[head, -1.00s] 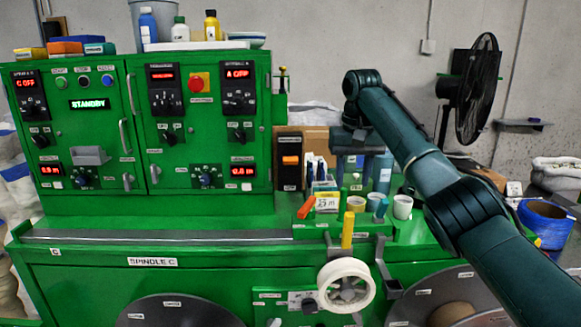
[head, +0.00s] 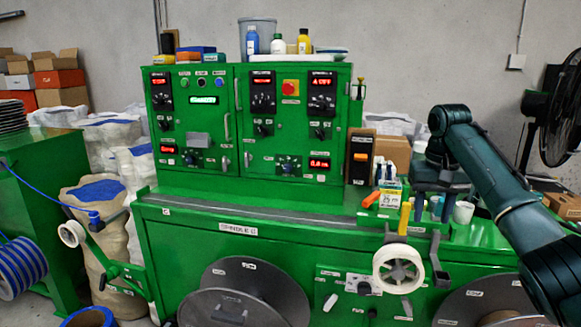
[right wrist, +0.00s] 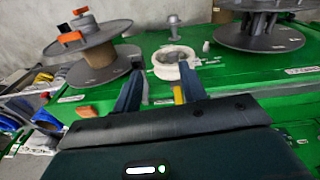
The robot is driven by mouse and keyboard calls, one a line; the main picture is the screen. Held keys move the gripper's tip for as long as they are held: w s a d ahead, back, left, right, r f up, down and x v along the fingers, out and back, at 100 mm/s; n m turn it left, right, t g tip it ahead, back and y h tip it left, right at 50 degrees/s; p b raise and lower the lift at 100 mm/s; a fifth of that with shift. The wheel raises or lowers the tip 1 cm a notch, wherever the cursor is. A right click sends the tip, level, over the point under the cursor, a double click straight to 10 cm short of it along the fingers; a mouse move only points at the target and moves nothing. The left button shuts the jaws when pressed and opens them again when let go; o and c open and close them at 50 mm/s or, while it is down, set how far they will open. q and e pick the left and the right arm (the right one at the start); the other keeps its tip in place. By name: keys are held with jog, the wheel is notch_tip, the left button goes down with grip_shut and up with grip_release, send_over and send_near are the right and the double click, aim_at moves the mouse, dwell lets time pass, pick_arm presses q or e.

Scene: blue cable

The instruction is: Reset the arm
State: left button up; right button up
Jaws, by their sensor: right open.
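The roll (head: 398,268) also shows on the machine's front in the head view. My left gripper is not in view.
The green machine (head: 190,232) with its control cabinet (head: 210,133) fills the middle. Small cups and bottles stand near the gripper. A black fan (head: 562,110) is at right. A blue cable (head: 35,190) runs at left above a blue spool (head: 20,267). Large reels sit low in front.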

jog(key=a+f+n, duration=0.2)
jog(key=a+f, duration=0.2)
jog(key=f, duration=0.7)
jog(key=s+a+f+n, duration=0.1)
jog(key=s+a+f, duration=0.2)
jog(key=s+f, duration=0.4)
jog(key=s+a+f+n, duration=0.1)
jog(key=s+a+f, duration=0.4)
jog(key=f, duration=0.5)
jog(key=s+d+t, duration=0.3)
jog(key=s, duration=2.3)
jog(key=w+a+f+t+y, duration=0.1)
jog(key=w+a+f+t, duration=0.1)
jog(key=f, duration=0.3)
jog(key=w+a+f+t+y, duration=0.2)
jog(key=w+a+f+t, duration=0.1)
jog(key=f, duration=0.3)
jog(key=shift+w+n+t, duration=0.3)
jog(key=shift+n+t, duration=0.1)
